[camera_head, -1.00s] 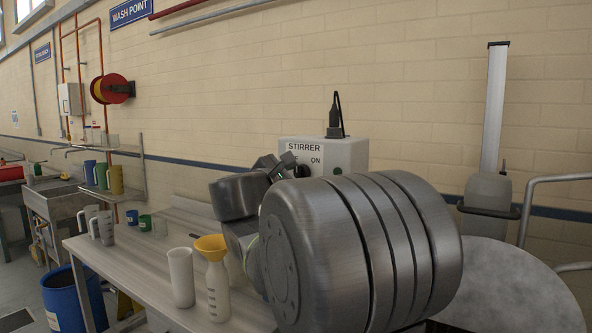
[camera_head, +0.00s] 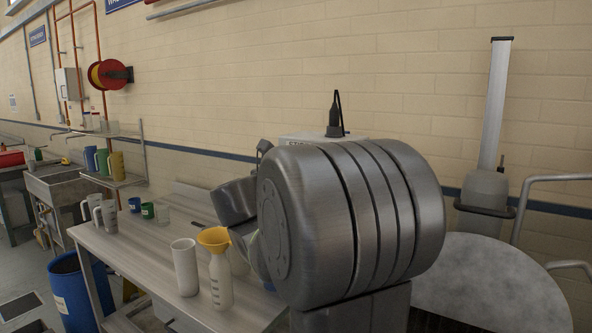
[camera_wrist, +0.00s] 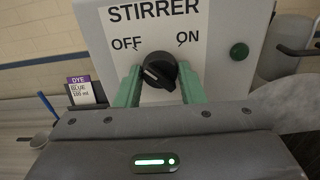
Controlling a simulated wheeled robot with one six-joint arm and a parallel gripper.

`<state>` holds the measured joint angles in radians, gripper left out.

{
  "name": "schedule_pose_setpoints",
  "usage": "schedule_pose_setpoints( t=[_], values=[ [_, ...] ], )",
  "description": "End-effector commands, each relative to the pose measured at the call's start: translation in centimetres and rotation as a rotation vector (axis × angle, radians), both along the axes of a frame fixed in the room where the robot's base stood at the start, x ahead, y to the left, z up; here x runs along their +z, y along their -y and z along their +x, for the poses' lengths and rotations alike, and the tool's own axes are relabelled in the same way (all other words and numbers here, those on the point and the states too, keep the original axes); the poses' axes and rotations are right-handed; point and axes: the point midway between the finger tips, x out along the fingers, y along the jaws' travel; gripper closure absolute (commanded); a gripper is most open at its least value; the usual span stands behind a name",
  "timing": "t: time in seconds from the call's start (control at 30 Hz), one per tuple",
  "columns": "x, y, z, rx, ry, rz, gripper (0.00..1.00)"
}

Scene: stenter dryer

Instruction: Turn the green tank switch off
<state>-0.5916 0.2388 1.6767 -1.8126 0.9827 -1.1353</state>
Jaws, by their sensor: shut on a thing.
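The stirrer switch is a round black knob (camera_wrist: 158,74) on a pale panel marked STIRRER, with OFF at upper left and ON at upper right. A pale mark shows on the knob's left part; which label it points to is hard to tell. My gripper (camera_wrist: 161,80) has its two green fingers on either side of the knob, shut on it. A dark green round lamp or button (camera_wrist: 239,51) sits right of the knob. In the head view, my arm hides most of the stirrer box (camera_head: 300,138), the knob and the fingertips.
A yellow funnel (camera_head: 213,238) in a pale bottle and a white beaker (camera_head: 185,268) stand on the bench (camera_head: 130,250) close to my arm. A dye label (camera_wrist: 83,91) is left of the panel. A grey round lid-like surface (camera_head: 490,290) lies at right.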

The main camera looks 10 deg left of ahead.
Motion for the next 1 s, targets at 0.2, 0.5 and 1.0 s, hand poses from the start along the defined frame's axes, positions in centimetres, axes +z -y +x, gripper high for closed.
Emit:
schedule_pose_setpoints(
  t=[0.2,0.5,1.0],
  values=[
    [-0.11,0.0,0.01,0.0,-0.012,-0.03,0.88],
    [-0.15,0.0,0.01,0.0,-0.014,-0.032,0.88],
    [-0.06,-0.08,-0.13,0.001,-0.011,-0.03,0.43]
  ],
)
